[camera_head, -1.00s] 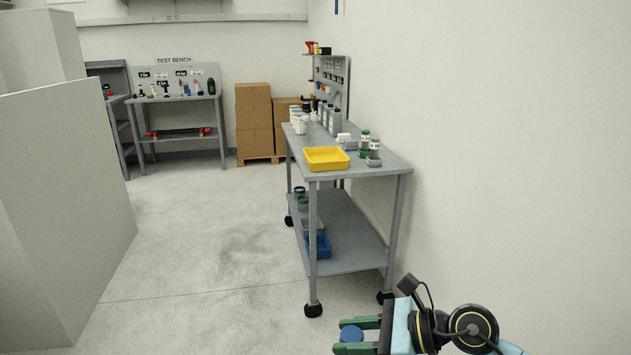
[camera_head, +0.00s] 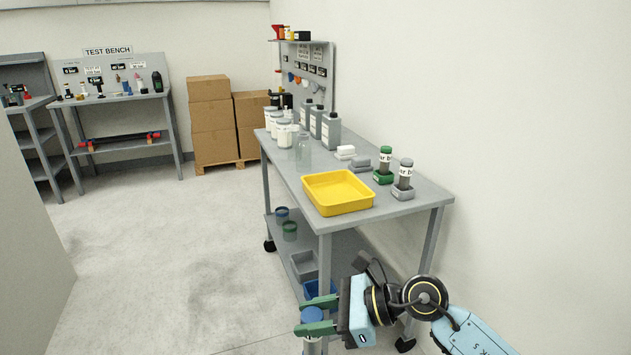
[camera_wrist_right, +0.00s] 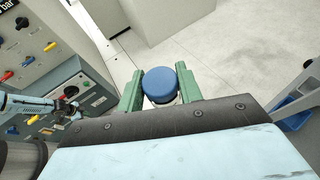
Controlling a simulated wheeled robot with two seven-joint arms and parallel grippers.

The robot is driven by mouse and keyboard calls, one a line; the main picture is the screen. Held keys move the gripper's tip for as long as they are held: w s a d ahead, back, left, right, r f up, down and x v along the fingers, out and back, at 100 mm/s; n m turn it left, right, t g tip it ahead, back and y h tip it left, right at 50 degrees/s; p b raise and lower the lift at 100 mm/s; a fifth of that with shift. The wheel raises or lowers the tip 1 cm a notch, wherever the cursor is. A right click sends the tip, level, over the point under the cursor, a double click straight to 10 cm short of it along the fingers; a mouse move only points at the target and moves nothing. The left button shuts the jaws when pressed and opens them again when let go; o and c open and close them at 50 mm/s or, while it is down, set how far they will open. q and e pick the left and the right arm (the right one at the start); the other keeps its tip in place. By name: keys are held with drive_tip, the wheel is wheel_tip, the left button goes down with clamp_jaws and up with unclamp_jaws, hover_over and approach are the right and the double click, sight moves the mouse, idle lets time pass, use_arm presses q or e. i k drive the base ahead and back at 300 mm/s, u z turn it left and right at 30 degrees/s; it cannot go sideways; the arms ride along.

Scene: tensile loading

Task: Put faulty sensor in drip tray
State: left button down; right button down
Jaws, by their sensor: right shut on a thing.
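My right gripper (camera_head: 318,316) is shut on the sensor (camera_head: 313,318), a small cylinder with a blue cap and a pale body below. The sensor's blue cap also shows between the green fingers in the right wrist view (camera_wrist_right: 160,85). It is held roughly upright, in front of the cart and lower than its top. The yellow drip tray (camera_head: 338,204) sits on the near end of the cart's top and looks empty. My left gripper is not in the head view; a pale blue arm with a dark end (camera_wrist_right: 62,106) shows at left in the wrist view.
The grey cart (camera_head: 425,198) stands against the right wall. Behind the tray are green-capped and grey-capped bottles in holders (camera_head: 385,170), several grey bottles (camera_head: 331,130) and white jars (camera_head: 284,133). A blue bin (camera_head: 312,290) is on the lower shelf. Floor at left is clear.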

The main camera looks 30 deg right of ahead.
sight(335, 196)
drive_tip(key=i, duration=1.05)
drive_tip(key=u, duration=1.25)
drive_tip(key=i, duration=0.55)
drive_tip(key=z, duration=2.4)
